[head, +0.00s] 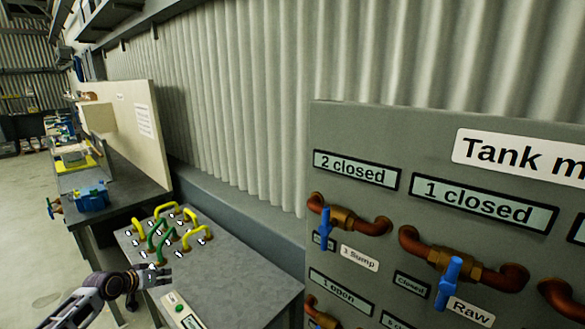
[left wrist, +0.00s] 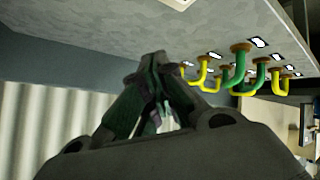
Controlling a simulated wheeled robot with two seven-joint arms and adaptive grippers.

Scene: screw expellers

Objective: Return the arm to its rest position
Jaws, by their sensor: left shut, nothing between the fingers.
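My left arm comes in from the lower left in the head view, and my left gripper (head: 158,277) is beside the near left part of a grey-topped table. The gripper is shut and empty. In the left wrist view its fingertips (left wrist: 155,62) meet, with nothing between them. Several yellow and green curved handles (head: 163,236) stand on the table top, beyond the gripper in the head view. They also show at the right of the left wrist view (left wrist: 238,68), apart from the fingers. My right gripper is not in view.
A grey valve panel (head: 400,134) with copper pipes and blue valve handles stands at the right. A workbench with a blue device (head: 92,196) stands further left. Open floor (head: 35,235) lies at the far left.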

